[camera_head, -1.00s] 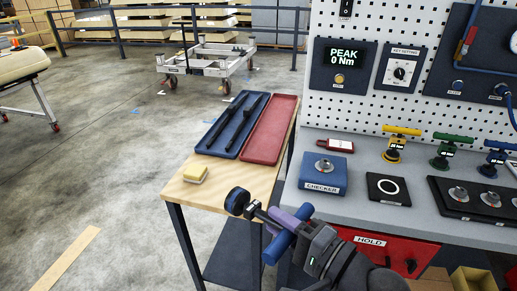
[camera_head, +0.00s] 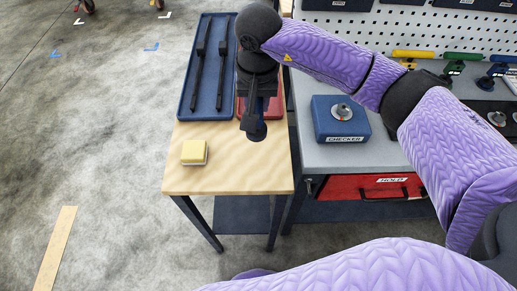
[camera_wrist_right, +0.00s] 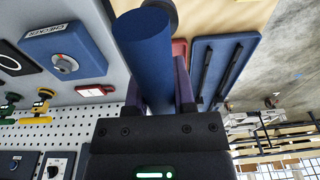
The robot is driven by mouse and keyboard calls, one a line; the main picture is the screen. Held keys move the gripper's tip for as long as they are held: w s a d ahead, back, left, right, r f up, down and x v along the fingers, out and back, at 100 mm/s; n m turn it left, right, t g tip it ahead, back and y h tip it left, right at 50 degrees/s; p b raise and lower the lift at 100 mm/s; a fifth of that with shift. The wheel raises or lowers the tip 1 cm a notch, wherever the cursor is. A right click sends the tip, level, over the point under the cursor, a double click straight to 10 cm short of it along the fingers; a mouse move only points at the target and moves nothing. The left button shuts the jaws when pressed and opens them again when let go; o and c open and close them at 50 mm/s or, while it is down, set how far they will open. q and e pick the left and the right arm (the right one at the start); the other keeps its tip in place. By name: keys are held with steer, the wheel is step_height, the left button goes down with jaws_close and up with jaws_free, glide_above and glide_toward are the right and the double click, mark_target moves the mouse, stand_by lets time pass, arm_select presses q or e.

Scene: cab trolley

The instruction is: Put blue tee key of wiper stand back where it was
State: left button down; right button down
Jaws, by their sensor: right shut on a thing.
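My right gripper (camera_head: 258,106) points down over the wooden side table, near the front end of the red tray. It is shut on a tee key with a thick blue handle bar (camera_wrist_right: 148,50), which sits between the fingers in the right wrist view. In the head view only its dark round end (camera_head: 257,133) shows below the gripper, above the table top; whether it touches is unclear. On the bench, another blue tee key (camera_head: 503,58) stands in a row with a green one (camera_head: 462,56) and a yellow one (camera_head: 412,54). My left gripper is out of view.
The wooden table (camera_head: 228,182) holds a blue tray (camera_head: 187,108) with two black wiper arms, a red tray (camera_head: 270,112) partly hidden by my arm, and a yellow sponge (camera_head: 194,152). The blue checker box (camera_head: 340,118) stands on the grey bench to the right.

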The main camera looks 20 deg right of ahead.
step_height(320, 180, down, 10)
steer(key=shift+d+r+b, duration=0.1)
steer(key=shift+r+b, duration=0.1)
steer(key=shift+b, duration=0.35)
steer(key=shift+c, duration=2.2)
jaws_free()
steer(key=r, duration=0.4)
steer(key=s+r+p, duration=0.1)
steer(key=r, duration=0.7)
steer(key=shift+s, duration=0.15)
